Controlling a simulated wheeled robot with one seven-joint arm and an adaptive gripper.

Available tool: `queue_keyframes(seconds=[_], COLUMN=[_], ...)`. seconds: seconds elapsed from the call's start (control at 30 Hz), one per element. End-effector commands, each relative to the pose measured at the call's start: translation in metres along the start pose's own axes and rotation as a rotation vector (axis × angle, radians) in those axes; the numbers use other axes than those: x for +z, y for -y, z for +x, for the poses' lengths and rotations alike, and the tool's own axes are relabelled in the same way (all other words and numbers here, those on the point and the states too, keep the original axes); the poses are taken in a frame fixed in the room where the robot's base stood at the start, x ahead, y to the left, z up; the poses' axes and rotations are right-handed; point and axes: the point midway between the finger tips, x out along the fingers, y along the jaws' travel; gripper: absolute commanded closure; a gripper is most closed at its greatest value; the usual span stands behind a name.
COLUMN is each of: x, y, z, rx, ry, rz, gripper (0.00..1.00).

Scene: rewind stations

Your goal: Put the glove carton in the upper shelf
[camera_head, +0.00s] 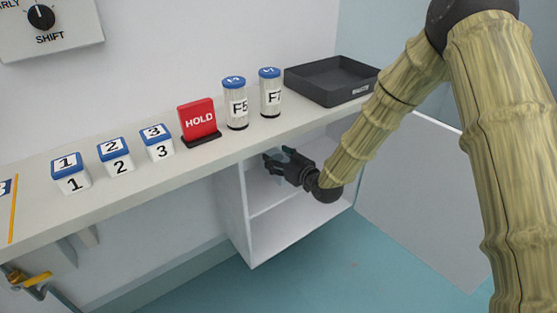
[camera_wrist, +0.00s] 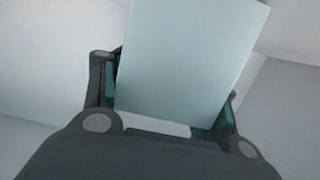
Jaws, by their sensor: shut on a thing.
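The glove carton (camera_wrist: 188,60) is a pale blue-grey box that fills the middle of the wrist view between my fingers. My gripper (camera_head: 277,160) is shut on it; in the wrist view the fingers (camera_wrist: 160,90) press its two sides. In the head view my gripper reaches into the upper compartment of the open white cabinet under the counter, above its shelf board (camera_head: 272,207). The carton is mostly hidden there by the gripper and the counter. I cannot tell whether it touches the shelf board.
The counter (camera_head: 120,195) overhangs the cabinet (camera_head: 247,235). On it stand numbered blue-lidded blocks (camera_head: 115,157), a red HOLD sign (camera_head: 198,119), two labelled canisters (camera_head: 236,103) and a black tray (camera_head: 335,90). The lower compartment looks empty.

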Motion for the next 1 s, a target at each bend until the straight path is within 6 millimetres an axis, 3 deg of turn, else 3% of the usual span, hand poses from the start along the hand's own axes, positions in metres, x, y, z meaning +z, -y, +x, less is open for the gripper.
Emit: queue_keyframes(seconds=[0.1, 0.13, 0.27, 0.7, 0.87, 1.0], x=[0.003, 0.003, 0.003, -0.001, -0.001, -0.001], y=[0.000, 0.000, 0.000, 0.000, 0.000, 0.000], z=[0.001, 0.000, 0.000, -0.001, -0.019, -0.044], rx=[0.000, 0.000, 0.000, 0.000, 0.000, 0.000], ry=[0.000, 0.000, 0.001, 0.000, 0.003, 0.003], rz=[0.000, 0.000, 0.000, 0.000, 0.001, 0.003], gripper=[0.76, 0.37, 0.13, 0.12, 0.12, 0.12])
